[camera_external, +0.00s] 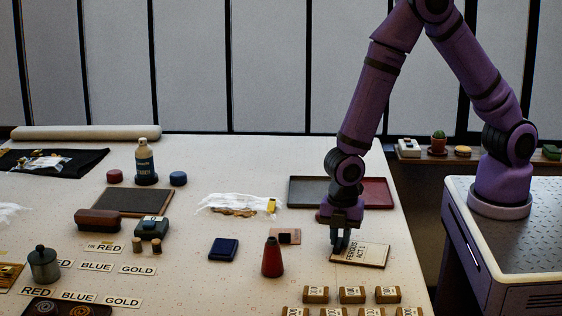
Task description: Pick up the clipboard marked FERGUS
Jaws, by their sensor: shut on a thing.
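The clipboard marked FERGUS (370,254) is a small light board with dark lettering reading FERGUS and ACT 1. It lies on or just above the table at the right side, and I cannot tell if it touches the surface. My gripper (341,246) points straight down at its left edge. The fingers are shut on that edge. They hide part of the board's left side.
A grey and red tray (300,190) lies just behind my gripper. A red cone (272,258) stands to the left, beside a dark blue pad (224,249). Several small brown boxes (352,295) sit in front. The table's right edge is close to the clipboard.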

